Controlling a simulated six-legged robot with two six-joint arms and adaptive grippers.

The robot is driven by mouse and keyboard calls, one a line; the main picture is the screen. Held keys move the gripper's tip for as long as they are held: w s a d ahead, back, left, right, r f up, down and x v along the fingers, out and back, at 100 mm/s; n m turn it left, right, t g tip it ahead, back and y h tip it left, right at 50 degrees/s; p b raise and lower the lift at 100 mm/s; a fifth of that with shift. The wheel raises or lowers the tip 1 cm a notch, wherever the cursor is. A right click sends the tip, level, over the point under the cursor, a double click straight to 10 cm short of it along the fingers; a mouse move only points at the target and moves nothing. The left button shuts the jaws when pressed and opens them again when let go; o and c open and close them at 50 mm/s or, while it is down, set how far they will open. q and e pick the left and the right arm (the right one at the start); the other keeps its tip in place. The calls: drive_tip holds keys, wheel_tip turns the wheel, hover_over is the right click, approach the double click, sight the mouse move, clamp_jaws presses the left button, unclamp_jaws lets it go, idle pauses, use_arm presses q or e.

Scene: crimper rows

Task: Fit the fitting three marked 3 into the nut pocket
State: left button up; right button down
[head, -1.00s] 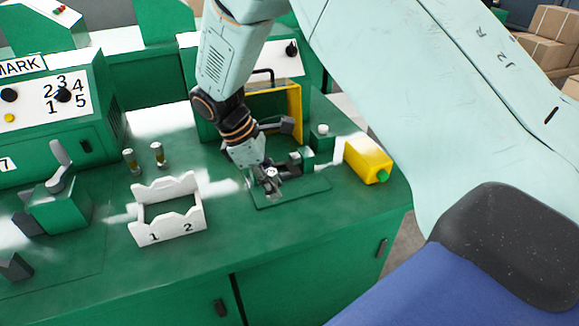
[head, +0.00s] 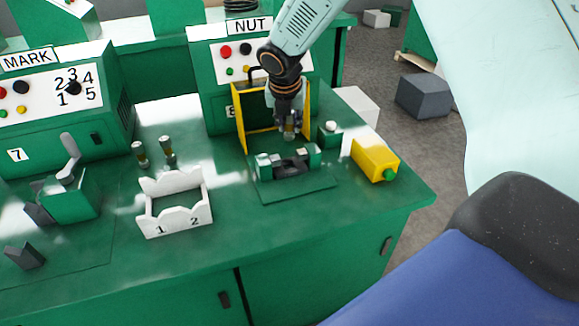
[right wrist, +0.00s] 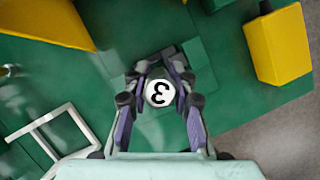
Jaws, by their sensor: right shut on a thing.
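My right gripper (head: 289,122) is shut on the fitting marked 3 (right wrist: 159,93), whose white end cap faces the right wrist camera between the fingertips. In the head view the fitting (head: 289,133) shows as a small metallic piece under the fingers. It appears above and behind the green fixture with the dark nut pocket (head: 291,168), apart from it. The inside of the pocket is hard to make out. The fixture stands in front of the machine labelled NUT (head: 213,80). My left gripper is not in view.
A yellow frame (head: 240,125) stands behind the fixture. A yellow block with a green button (head: 372,157) lies to its right. The white rack marked 1 and 2 (head: 176,222) stands left, with two fittings (head: 140,153) behind it. The bench front is clear.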

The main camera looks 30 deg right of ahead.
sight(288, 140)
wheel_tip(288, 140, down, 5)
drive_tip(key=shift+a+f+b, duration=0.15)
drive_tip(key=shift+f+b, duration=0.05)
drive_tip(key=shift+b, duration=0.55)
drive_tip(key=shift+w+f, duration=0.1)
drive_tip(key=shift+f, duration=0.5)
drive_tip(key=f, duration=0.1)
drive_tip(key=f+b, duration=0.1)
drive_tip(key=f, duration=0.1)
drive_tip(key=shift+s, duration=0.2)
drive_tip(key=shift+w+f, duration=0.1)
drive_tip(key=shift+w, duration=0.05)
drive_tip(key=c, duration=1.5)
unclamp_jaws()
drive_tip(key=o, duration=0.4)
